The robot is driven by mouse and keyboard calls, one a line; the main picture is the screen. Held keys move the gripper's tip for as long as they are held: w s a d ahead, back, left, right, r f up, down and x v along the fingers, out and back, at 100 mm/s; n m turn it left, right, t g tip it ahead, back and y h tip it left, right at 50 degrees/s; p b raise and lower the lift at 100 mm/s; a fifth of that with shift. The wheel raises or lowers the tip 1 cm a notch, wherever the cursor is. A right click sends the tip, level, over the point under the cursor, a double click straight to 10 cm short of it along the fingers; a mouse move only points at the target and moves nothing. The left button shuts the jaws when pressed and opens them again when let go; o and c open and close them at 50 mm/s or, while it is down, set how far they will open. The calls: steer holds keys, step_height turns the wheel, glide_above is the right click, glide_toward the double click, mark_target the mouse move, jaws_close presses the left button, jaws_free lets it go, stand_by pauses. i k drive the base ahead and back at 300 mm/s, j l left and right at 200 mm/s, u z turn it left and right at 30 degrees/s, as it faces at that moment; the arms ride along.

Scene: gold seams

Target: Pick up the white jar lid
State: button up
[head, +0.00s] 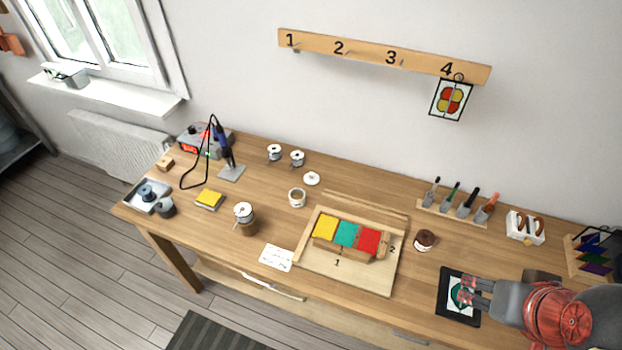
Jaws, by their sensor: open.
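The white jar lid (312,178) lies on the wooden workbench (370,190), behind the middle of its top. It is a small round white disc with a darker spot at its centre. A small white jar (297,198) stands just in front and to the left of it, apart from it. My gripper (464,292) is at the right front of the bench, over a dark-framed panel (447,313). It is open and far to the right of the lid. I see nothing between its fingers except the panel below.
A wooden board (360,277) with yellow, teal and red squares lies between my gripper and the lid. A brown pot (425,240) and a tool rack (452,214) stand to its right. Wire spools (297,158) stand behind the lid. A soldering iron (224,146) stands farther left.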

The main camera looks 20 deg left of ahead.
mark_target(310, 178)
steer(key=u, duration=1.3)
